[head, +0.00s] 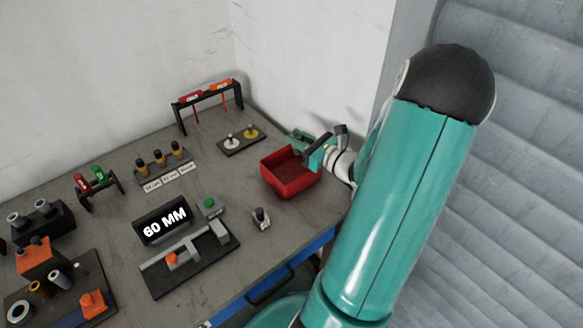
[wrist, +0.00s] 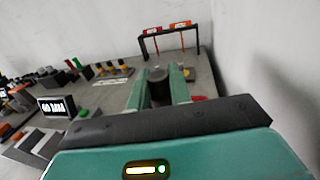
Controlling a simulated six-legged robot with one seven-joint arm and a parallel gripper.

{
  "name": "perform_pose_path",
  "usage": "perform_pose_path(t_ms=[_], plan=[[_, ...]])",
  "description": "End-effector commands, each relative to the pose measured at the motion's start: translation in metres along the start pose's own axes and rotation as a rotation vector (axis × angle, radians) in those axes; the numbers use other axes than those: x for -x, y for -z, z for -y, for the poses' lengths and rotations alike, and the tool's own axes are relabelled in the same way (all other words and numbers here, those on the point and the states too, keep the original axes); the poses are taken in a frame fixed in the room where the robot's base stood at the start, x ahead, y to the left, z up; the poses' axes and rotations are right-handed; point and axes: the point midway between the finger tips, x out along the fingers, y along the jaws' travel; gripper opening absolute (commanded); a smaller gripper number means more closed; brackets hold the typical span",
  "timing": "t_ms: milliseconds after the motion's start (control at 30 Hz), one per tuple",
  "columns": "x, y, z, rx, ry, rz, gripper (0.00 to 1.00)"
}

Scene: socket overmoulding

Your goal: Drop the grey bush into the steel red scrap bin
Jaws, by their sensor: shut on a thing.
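The grey bush (wrist: 158,88) is a dark grey cylinder between the two teal fingers in the wrist view. My gripper (wrist: 159,80) is shut on it. In the head view my gripper (head: 303,148) is over the back right part of the red scrap bin (head: 290,187), above its rim. I cannot make out the bush clearly in the head view. The bin is an open red box at the right of the bench; its visible inside looks empty. In the wrist view only a bit of red bin (wrist: 200,98) shows beside the right finger.
A black rack with red and orange tools (head: 207,93) stands behind the bin. A dark plate with two knobs (head: 241,140) lies left of it. A 60 MM display (head: 165,221) and a gauge fixture (head: 190,262) are at front left. A small block (head: 261,219) stands before the bin.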

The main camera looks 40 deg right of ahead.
Motion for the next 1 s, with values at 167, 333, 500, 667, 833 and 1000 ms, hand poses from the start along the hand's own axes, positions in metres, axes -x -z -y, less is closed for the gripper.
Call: perform_pose_path(t_ms=[167, 333, 500, 667, 833, 1000], plan=[[0.002, 0.018, -0.003, -0.005, -0.001, 0.000, 0.00], [0.003, 0.039, -0.003, -0.005, -0.002, 0.001, 0.00], [0.002, 0.052, -0.002, -0.003, -0.002, 0.001, 0.00], [0.001, 0.056, 0.000, -0.001, -0.002, 0.001, 0.00], [0.000, 0.056, 0.001, -0.001, -0.002, 0.001, 0.00], [0.000, 0.056, 0.001, -0.001, -0.002, 0.001, 0.46]])
